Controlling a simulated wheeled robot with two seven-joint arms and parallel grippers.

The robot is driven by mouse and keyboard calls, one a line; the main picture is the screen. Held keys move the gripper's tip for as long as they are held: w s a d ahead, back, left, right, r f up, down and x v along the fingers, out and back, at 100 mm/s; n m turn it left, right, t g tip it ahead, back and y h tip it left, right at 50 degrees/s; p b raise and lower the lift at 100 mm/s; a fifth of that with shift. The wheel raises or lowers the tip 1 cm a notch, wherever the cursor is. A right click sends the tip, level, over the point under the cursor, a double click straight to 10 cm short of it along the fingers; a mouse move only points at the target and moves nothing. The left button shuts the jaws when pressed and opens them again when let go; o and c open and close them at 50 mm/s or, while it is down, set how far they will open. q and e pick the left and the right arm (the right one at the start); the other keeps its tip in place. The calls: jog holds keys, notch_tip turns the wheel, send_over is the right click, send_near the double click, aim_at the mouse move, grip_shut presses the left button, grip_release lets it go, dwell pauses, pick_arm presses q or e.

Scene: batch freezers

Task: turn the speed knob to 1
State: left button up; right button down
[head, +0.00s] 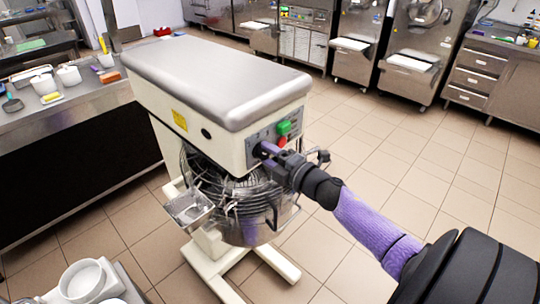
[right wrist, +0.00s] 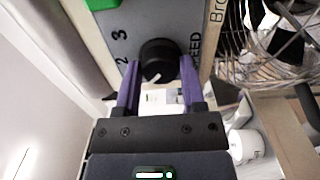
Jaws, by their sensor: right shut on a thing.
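The speed knob (right wrist: 158,60) is round and black with a white pointer line, on the grey panel (right wrist: 92,22) of the mixer (head: 205,90). In the right wrist view the pointer aims down and slightly left. The digits 2 and 3 show left of the knob; I see no 1. My right gripper (right wrist: 158,82) has its purple fingers on either side of the knob, shut on it. My left gripper is not in view.
Green and red buttons (head: 283,128) sit just above my right gripper. Below are the wire guard and steel bowl (head: 245,215). A steel counter (head: 60,112) with containers stands left. Tiled floor to the right is open; steel machines (head: 410,50) line the back.

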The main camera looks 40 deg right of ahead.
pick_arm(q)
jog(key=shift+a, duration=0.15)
pick_arm(e)
jog(key=shift+c, duration=2)
grip_release()
jog(key=shift+o, duration=1)
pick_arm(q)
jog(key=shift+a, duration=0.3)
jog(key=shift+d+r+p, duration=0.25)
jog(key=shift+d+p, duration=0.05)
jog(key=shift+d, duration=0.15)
pick_arm(e)
jog(key=s, duration=1)
jog(key=shift+d, duration=0.45)
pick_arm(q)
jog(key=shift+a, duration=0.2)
